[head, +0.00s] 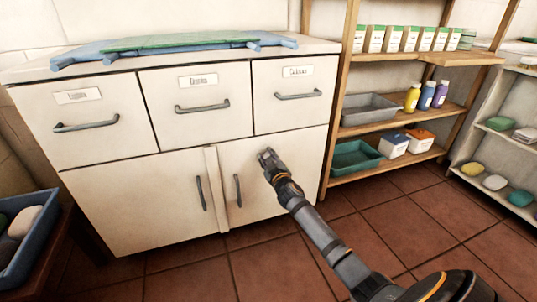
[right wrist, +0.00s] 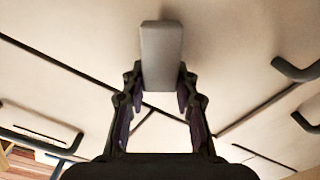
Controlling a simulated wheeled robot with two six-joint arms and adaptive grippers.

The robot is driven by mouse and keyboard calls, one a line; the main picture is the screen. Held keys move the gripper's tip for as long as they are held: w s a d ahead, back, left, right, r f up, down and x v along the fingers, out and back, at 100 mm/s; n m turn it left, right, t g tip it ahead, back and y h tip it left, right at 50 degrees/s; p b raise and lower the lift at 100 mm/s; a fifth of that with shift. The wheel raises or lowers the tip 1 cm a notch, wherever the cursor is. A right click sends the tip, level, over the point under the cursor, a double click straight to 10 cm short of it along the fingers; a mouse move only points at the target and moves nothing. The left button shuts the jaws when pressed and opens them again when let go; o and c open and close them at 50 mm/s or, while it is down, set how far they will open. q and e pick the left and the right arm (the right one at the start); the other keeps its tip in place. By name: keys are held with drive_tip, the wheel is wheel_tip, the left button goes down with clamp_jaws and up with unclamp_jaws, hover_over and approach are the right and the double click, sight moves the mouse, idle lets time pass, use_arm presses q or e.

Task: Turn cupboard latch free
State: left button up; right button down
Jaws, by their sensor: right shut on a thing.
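The white cupboard (head: 140,195) has three labelled drawers above two doors. My right gripper (head: 268,157) is at the upper part of the right door (head: 285,170), near the seam below the drawers. The latch (right wrist: 162,58) is a grey bar in the right wrist view, between my right fingertips, which are shut on it. It points up in that picture, and a dark diagonal seam runs behind it. In the head view my gripper mostly hides the latch. My left gripper is not in view.
The door handles (head: 201,193) (head: 238,190) stand left of my right gripper. Drawer handles (head: 298,95) stick out above it. A wooden shelf (head: 405,117) with trays and bottles stands close on the right. Tiled floor (head: 200,272) in front is clear.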

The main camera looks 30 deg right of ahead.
drive_tip(key=n, duration=0.3)
drive_tip(key=a+f+n, duration=0.1)
drive_tip(key=n, duration=0.1)
drive_tip(key=shift+w+n+p, duration=0.1)
drive_tip(key=shift+n+p, duration=0.2)
drive_tip(key=shift+p, duration=0.1)
drive_tip(key=n, duration=0.2)
drive_tip(key=f+n, duration=0.1)
drive_tip(key=n, duration=0.2)
drive_tip(key=shift+a+f+n, duration=0.1)
drive_tip(key=shift+n, duration=0.2)
drive_tip(key=c, duration=1)
unclamp_jaws()
drive_tip(key=v, duration=1.2)
drive_tip(key=shift+f, duration=0.1)
